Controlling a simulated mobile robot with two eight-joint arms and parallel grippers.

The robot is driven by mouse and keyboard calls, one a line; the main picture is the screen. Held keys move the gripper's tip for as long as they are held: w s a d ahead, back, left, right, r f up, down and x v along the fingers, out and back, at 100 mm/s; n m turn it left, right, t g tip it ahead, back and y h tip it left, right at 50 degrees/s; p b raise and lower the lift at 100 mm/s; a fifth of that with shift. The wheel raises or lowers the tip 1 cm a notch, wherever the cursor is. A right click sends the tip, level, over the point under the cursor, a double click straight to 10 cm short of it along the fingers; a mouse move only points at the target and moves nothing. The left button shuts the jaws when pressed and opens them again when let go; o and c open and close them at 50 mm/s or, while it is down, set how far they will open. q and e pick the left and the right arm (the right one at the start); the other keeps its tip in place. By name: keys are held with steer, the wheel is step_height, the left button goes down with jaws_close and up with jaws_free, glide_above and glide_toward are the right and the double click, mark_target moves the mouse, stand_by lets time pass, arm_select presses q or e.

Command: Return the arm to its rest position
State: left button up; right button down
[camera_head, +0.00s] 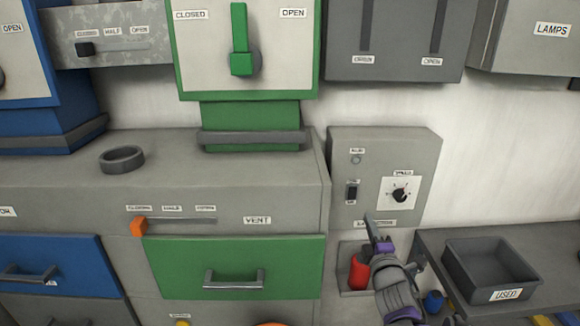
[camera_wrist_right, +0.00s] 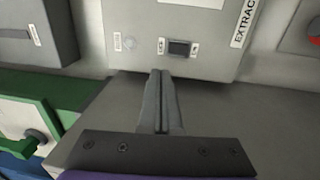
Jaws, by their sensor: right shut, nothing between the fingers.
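My right gripper (camera_head: 371,224) is just below the grey control box (camera_head: 426,150) in the head view, over the small open holder. In the right wrist view its two fingers (camera_wrist_right: 160,82) are pressed together with nothing between them. My left gripper is not in view.
A red object (camera_head: 359,272) stands in the holder left of my right gripper. A grey bin labelled USED (camera_head: 462,291) sits to the right. Left are a green drawer (camera_head: 190,262) and an orange vent slider (camera_head: 138,226). A dark ring (camera_head: 121,158) lies on the grey top.

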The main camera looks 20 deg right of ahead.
steer(key=s+a+f+m+g+y, duration=0.2)
steer(key=s+a+f+m+g, duration=0.4)
steer(key=s+a+f, duration=0.3)
steer(key=s+a+f+m+g+y, duration=0.2)
steer(key=s+a+f+m+g, duration=0.5)
steer(key=s, duration=1)
step_height(320, 180, down, 2)
steer(key=shift+s+a+f+m, duration=0.15)
steer(key=shift+s+a+m, duration=0.2)
steer(key=shift+a+m, duration=0.8)
steer(key=shift+w, duration=0.1)
